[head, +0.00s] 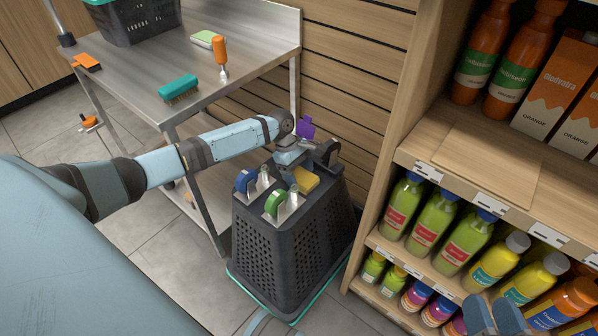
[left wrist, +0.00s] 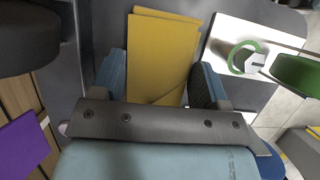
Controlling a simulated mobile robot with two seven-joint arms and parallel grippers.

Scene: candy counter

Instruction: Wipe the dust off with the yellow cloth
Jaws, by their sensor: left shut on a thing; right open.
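The yellow cloth (head: 303,184) is at the top of a dark perforated caddy (head: 290,240). My left gripper (head: 308,160) is over the caddy top and shut on the cloth. In the left wrist view the cloth (left wrist: 163,50) lies flat between the two fingers (left wrist: 160,82), with a folded or layered edge. My right gripper (head: 493,316) shows only its blue fingertips at the lower right, apart and empty, in front of the bottle shelves. A paler rectangle (head: 475,165) lies on the wooden shelf; I cannot tell whether it is dust.
Blue (head: 245,181) and green (head: 276,203) round-handled tools and a purple item (head: 305,127) are at the caddy top. A steel table (head: 130,75) with brushes stands behind. Bottles (head: 432,222) fill the lower shelves; cartons (head: 553,85) stand at the upper right. The shelf's left part is clear.

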